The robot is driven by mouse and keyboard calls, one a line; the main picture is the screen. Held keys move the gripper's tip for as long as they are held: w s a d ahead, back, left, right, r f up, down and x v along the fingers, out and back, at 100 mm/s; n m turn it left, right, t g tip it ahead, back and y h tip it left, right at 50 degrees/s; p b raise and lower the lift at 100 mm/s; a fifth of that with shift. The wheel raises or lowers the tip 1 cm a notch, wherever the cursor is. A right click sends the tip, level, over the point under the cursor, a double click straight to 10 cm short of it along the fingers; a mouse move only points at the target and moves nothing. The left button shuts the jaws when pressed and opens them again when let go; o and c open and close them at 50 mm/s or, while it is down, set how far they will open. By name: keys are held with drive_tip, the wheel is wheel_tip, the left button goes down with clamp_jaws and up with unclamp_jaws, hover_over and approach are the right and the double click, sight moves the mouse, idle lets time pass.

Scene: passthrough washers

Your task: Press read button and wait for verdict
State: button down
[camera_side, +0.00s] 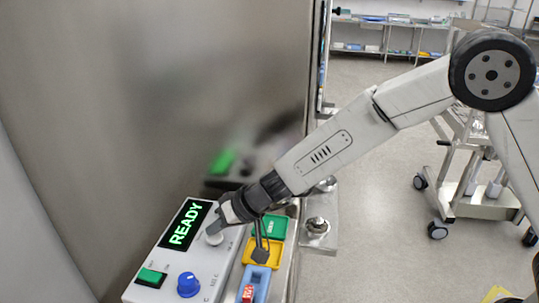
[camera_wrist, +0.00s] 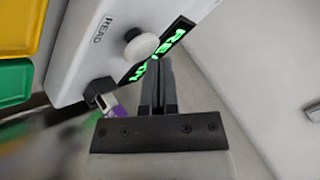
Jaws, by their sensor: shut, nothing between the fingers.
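The white reader box (camera_side: 165,260) has a black display (camera_side: 186,226) with READY in green letters. Its round white button (camera_side: 214,237) sits to the right of the display. In the wrist view the button (camera_wrist: 141,46) is beside the label READ (camera_wrist: 103,28), and the display (camera_wrist: 158,52) runs behind it. My gripper (camera_side: 216,229) is shut and empty, its tips low over the box close to the button. In the wrist view my fingers (camera_wrist: 157,70) point at the display, just beside the button. I cannot tell whether they touch anything.
The box also has a green switch (camera_side: 151,277) and a blue knob (camera_side: 188,285). Green (camera_side: 274,228), yellow (camera_side: 273,247) and blue (camera_side: 262,275) bins stand to its right. A dark port with a purple-ended piece (camera_wrist: 117,110) shows in the wrist view. A metal wall (camera_side: 150,110) rises behind.

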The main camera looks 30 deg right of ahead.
sight(218, 237)
drive_tip(key=shift+f, duration=0.55)
idle(0.9)
drive_tip(key=shift+r, duration=0.95)
drive_tip(key=shift+r, duration=0.1)
drive_tip(key=shift+r, duration=2.45)
drive_tip(key=s+d+f+g+h, duration=0.1)
drive_tip(key=s+d+f+h, duration=0.1)
drive_tip(key=s+d, duration=0.4)
drive_tip(key=s+d+f+g+h, duration=0.1)
drive_tip(key=s+d+f+h, duration=0.1)
drive_tip(key=s+d, duration=0.5)
drive_tip(key=s+d+f+m+g+h, duration=0.1)
drive_tip(key=s+d+f+h, duration=0.2)
drive_tip(key=s+d, duration=0.4)
drive_tip(key=d, duration=0.9)
drive_tip(key=shift+s, duration=0.15)
